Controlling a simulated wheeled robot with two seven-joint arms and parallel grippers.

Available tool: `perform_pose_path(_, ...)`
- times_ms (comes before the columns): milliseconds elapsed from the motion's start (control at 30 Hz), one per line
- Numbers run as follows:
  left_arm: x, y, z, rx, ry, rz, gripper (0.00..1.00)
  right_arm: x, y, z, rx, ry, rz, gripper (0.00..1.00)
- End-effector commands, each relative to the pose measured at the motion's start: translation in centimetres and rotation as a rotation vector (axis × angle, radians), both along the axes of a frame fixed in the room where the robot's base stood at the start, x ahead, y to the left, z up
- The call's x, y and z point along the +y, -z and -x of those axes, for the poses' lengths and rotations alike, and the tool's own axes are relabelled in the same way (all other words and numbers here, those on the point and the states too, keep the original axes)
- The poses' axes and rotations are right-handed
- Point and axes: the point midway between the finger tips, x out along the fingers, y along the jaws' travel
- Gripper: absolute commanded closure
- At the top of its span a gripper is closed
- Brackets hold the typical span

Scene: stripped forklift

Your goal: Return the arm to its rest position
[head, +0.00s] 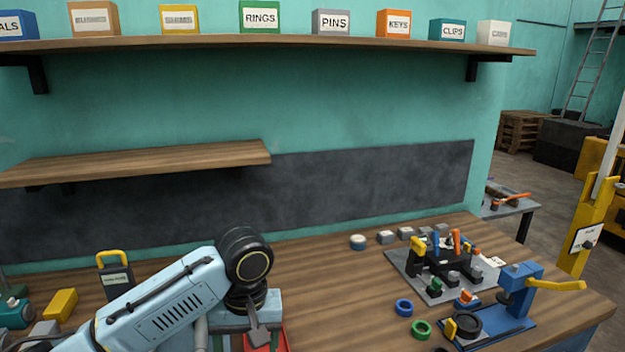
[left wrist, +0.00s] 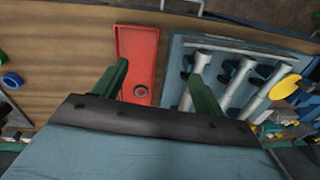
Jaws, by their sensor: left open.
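My left arm (head: 165,300) comes in from the left in the head view, light blue with a dark wrist joint (head: 246,258). In the left wrist view, my left gripper (left wrist: 162,60) has its two green fingers spread wide with nothing between them. It is over the workbench (left wrist: 70,65), above a red tray (left wrist: 128,42) and the edge of a blue-grey tray (left wrist: 178,45) holding several pale rods. The gap between the fingertips and the trays cannot be judged. In the head view the fingers are hard to make out. My right gripper is not seen.
A fixture plate (head: 440,286) with small parts, a blue press with a yellow lever (head: 520,285), a blue ring (head: 404,307) and a green ring (head: 421,329) are at right. A low shelf (head: 150,162) overhangs at left. The bench's middle (head: 335,290) is mostly clear.

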Motion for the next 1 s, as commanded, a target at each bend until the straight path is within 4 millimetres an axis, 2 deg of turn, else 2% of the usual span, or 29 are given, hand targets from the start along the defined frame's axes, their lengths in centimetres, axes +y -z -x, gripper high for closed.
perform_pose_path(167,-1.5,2.3,1.8,-0.005,0.086,0.071,0.29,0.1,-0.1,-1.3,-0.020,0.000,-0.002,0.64)
perform_pose_path(300,-2.6,4.1,3.3,-0.021,0.152,0.131,0.29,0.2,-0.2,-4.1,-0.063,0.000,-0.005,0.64)
perform_pose_path(367,-3.1,4.9,4.1,-0.030,0.182,0.160,0.29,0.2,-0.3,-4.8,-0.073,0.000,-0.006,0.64)
perform_pose_path(467,-3.8,6.4,5.7,-0.053,0.235,0.220,0.29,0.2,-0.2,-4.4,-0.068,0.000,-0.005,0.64)
perform_pose_path(600,-4.3,8.5,8.5,-0.114,0.297,0.304,0.29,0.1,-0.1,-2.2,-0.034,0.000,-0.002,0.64)
perform_pose_path(767,-3.2,10.4,11.5,-0.197,0.330,0.351,0.29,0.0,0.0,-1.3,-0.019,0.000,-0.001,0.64)
perform_pose_path(867,-1.6,11.4,13.5,-0.247,0.335,0.345,0.29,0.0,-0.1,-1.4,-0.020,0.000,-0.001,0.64)
perform_pose_path(1000,1.6,12.6,16.4,-0.298,0.333,0.293,0.29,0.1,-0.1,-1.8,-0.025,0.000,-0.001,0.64)
